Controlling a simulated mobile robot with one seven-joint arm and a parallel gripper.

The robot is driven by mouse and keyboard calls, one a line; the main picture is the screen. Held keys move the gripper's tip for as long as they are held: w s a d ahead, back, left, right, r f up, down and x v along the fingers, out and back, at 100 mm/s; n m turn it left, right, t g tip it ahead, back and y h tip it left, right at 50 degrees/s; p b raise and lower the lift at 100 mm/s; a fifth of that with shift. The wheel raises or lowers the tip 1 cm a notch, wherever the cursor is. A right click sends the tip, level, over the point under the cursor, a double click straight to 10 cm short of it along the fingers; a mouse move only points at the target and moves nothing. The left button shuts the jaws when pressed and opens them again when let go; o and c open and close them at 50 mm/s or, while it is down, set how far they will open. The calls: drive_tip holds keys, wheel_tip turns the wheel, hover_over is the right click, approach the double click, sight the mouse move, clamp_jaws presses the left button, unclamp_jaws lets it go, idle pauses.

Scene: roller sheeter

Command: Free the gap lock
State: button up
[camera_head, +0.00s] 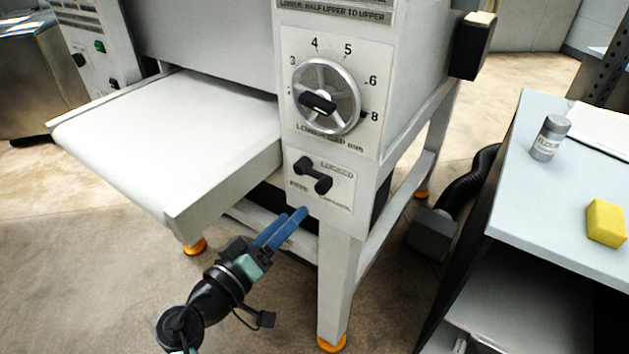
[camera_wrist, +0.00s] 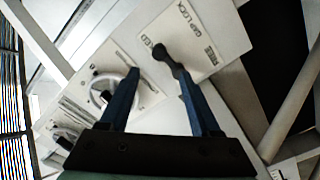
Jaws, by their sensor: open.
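The gap lock is a black lever with rounded ends (camera_head: 313,175) on a pale plate low on the machine's front. It slants from upper left to lower right. The plate reads LOCKED at upper right, with smaller wording below. In the wrist view the lever (camera_wrist: 168,58) shows beyond my fingertips, its lower end close to the right finger; GAP LOCK and FREE are legible there. My gripper (camera_head: 290,214) has blue fingers, apart and empty, just below and left of the plate in the head view. It also shows in the wrist view (camera_wrist: 158,78). Contact with the lever cannot be told.
A round gap dial (camera_head: 326,97) with a black handle sits above the lock. A white infeed table (camera_head: 170,135) juts out at left. The machine leg (camera_head: 340,285) stands right of my gripper. A grey table (camera_head: 545,195) at right holds a shaker and a yellow sponge.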

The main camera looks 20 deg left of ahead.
sight(318, 188)
drive_tip(key=w, duration=0.3)
drive_tip(key=w+d, duration=0.1)
drive_tip(key=w, duration=0.3)
drive_tip(key=w+d, duration=0.1)
drive_tip(key=w, duration=0.3)
drive_tip(key=shift+d, duration=0.1)
drive_tip(key=shift+r, duration=0.1)
drive_tip(key=c, duration=1)
clamp_jaws()
